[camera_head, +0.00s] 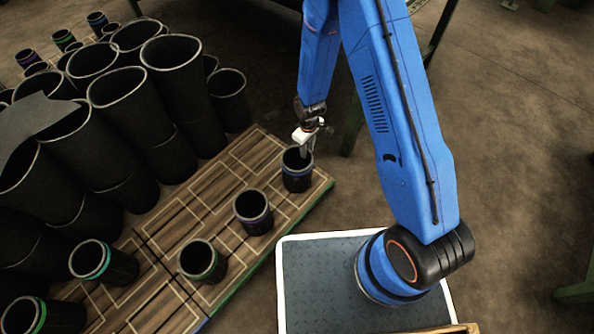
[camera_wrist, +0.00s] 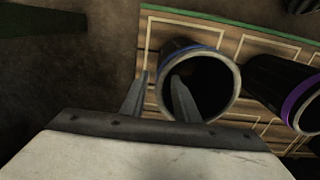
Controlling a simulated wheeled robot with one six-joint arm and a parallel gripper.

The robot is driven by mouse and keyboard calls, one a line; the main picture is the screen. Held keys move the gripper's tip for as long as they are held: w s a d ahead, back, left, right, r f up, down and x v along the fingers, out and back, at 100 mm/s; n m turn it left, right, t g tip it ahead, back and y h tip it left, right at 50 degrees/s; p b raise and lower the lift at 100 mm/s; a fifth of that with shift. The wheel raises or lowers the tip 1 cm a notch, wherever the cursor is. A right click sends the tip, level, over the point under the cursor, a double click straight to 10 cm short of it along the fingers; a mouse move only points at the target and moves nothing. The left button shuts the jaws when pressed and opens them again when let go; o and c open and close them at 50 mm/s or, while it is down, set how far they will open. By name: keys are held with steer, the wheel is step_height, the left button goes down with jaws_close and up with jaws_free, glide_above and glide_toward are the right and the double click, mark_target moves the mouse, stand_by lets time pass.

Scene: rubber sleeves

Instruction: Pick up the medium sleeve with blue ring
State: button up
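The black sleeve with a blue ring (camera_head: 298,171) stands upright on the wooden pallet near its right corner. In the wrist view the same sleeve (camera_wrist: 221,72) shows its open mouth. My gripper (camera_head: 308,150) is at the sleeve's rim, pointing down. In the wrist view my gripper's fingers (camera_wrist: 160,98) are apart, with one finger over the mouth and the other outside the near left wall. The sleeve's wall lies between them. I cannot tell whether they touch it.
A purple-ringed sleeve (camera_head: 253,212) stands beside it; it also shows in the wrist view (camera_wrist: 290,92). A green-ringed sleeve (camera_head: 203,262) and a teal-ringed one (camera_head: 103,262) stand further left. Tall black sleeves (camera_head: 185,90) crowd the back left. Open floor (camera_head: 510,150) lies right.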

steer(key=f, duration=0.5)
steer(key=shift+w+a+f, duration=0.1)
steer(key=shift+w, duration=0.1)
jaws_close()
stand_by(1.4)
